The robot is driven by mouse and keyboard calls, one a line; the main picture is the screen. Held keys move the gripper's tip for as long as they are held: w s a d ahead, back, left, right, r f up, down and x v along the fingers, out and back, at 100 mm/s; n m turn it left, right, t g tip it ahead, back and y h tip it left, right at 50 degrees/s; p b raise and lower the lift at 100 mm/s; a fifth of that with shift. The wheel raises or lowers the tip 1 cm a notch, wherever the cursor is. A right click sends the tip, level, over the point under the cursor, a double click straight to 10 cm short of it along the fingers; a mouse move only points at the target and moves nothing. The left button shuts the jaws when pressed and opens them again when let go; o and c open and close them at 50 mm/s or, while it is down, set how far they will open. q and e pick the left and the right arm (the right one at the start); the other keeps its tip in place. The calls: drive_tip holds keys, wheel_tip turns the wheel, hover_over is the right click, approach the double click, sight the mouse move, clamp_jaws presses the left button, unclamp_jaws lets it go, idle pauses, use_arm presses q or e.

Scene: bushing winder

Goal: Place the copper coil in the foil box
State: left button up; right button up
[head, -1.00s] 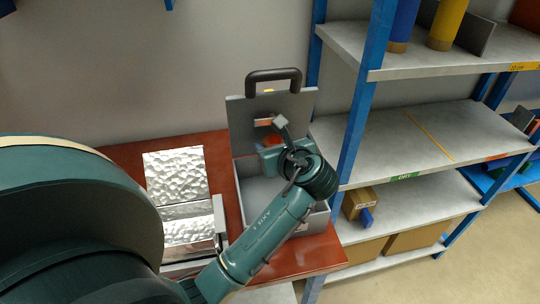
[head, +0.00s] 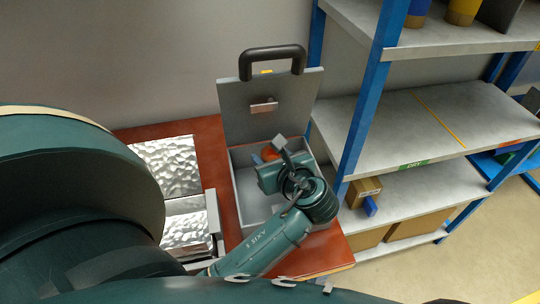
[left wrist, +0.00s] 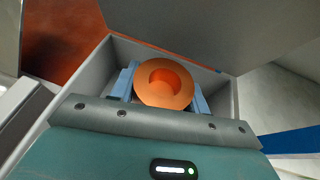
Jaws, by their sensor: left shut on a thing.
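The copper coil (left wrist: 163,86) is an orange ring with a round hole, held between the pale blue fingers of my left gripper (left wrist: 162,92) in the left wrist view. In the head view the coil (head: 270,154) shows just beyond the gripper (head: 266,164), over the inside of an open grey case (head: 247,190). My left gripper is shut on the coil; I cannot tell whether the coil touches the case. The foil box (head: 185,228), lined with crinkled silver foil, stands open left of the grey case. My right gripper is out of view.
The grey case has a raised lid (head: 245,112) with a black handle (head: 272,58). Both boxes stand on a red-brown table (head: 222,165). A shelf rack with blue posts (head: 362,115) is close on the right. My own arm hides the left side.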

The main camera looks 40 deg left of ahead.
use_arm(q)
drive_tip(key=shift+d, duration=0.1)
drive_tip(key=shift+f+p, duration=0.35)
drive_tip(key=shift+f, duration=0.05)
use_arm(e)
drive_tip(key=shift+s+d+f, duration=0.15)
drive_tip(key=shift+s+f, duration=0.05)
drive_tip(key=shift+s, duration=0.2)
